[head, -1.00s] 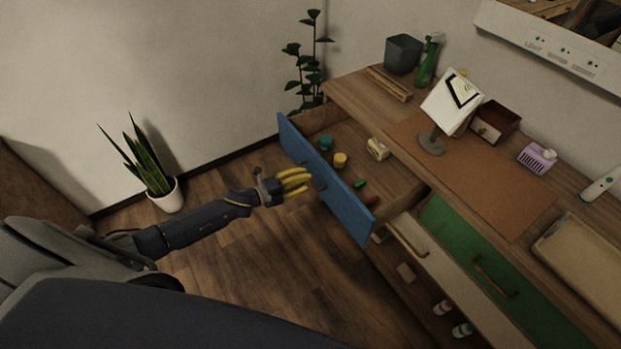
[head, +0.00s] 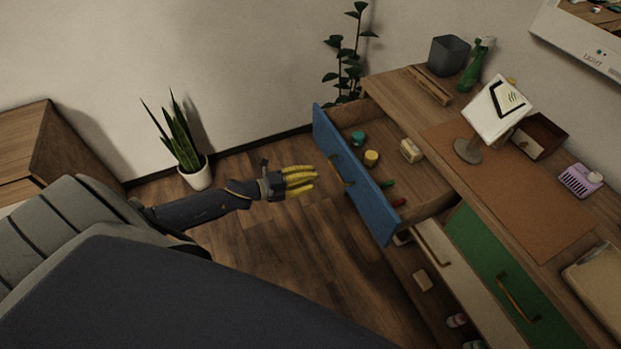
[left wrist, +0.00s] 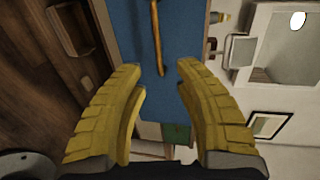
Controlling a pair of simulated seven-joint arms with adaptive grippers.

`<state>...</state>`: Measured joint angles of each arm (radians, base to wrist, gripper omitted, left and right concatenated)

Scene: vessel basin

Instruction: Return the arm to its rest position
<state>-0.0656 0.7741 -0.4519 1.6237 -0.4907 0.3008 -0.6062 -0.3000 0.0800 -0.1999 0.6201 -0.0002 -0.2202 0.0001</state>
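My left gripper (head: 303,180) has yellow fingers and hangs in the air left of the blue drawer front (head: 352,180), apart from it. In the left wrist view its fingers (left wrist: 161,80) are spread with nothing between them. The blue drawer front (left wrist: 183,60) and its brass handle (left wrist: 157,40) show beyond the fingers. The blue drawer is pulled open and holds a teal jar (head: 358,138), a yellow jar (head: 371,158), a cream block (head: 411,150) and small green and red items. My right gripper is not in view.
The wooden desk (head: 400,88) carries a sign on a stand (head: 497,108), a dark bin (head: 449,55), a green spray bottle (head: 477,64) and a purple box (head: 581,180). A green drawer (head: 483,245) sits nearer. A potted plant (head: 195,175) stands by the wall. Floor (head: 270,240) around my arm is clear.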

